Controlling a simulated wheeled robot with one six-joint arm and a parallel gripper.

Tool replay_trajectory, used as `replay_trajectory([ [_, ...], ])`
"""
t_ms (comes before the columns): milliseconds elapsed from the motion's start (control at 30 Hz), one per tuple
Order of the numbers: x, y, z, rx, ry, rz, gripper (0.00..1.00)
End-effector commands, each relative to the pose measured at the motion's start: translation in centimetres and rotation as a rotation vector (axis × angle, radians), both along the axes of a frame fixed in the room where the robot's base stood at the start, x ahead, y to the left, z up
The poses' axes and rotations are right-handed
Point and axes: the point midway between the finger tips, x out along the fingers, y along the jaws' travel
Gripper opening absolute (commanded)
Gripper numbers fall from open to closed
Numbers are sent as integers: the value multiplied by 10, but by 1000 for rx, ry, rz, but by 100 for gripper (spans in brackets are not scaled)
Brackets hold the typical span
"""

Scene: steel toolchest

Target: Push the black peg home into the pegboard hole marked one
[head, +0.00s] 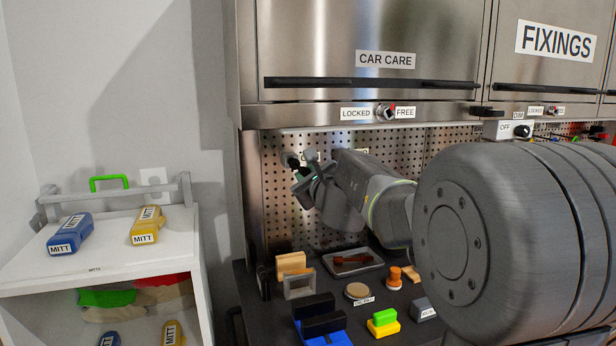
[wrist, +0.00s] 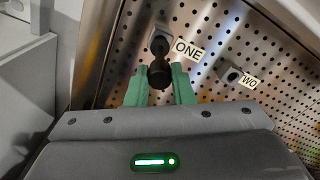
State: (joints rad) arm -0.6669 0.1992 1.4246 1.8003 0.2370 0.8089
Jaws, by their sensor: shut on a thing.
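The black peg (wrist: 160,74) shows in the wrist view between the two green fingers of my gripper (wrist: 161,80), which is shut on it. The peg's far end points at the dark round socket (wrist: 160,40) beside the label ONE (wrist: 188,50) on the pegboard (wrist: 205,25). Peg and socket overlap in this view, so I cannot tell how deep the peg sits. In the head view my gripper (head: 306,178) is up against the left part of the pegboard; the peg is hard to make out there.
A second grey socket (wrist: 229,73) with a partly hidden label (wrist: 249,81) sits to the right. Below in the head view, a tray (head: 352,262), wooden blocks (head: 291,262) and a blue-and-black item (head: 322,322) stand on the dark worktop. A steel cabinet (head: 370,40) overhangs the board.

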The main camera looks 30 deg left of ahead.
Motion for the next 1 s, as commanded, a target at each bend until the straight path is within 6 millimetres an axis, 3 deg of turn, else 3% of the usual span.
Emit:
replay_trajectory([
  [900,15,18,0,0,0,-1,0],
  [933,15,18,0,0,0,-1,23],
  [1000,15,18,0,0,0,-1,37],
])
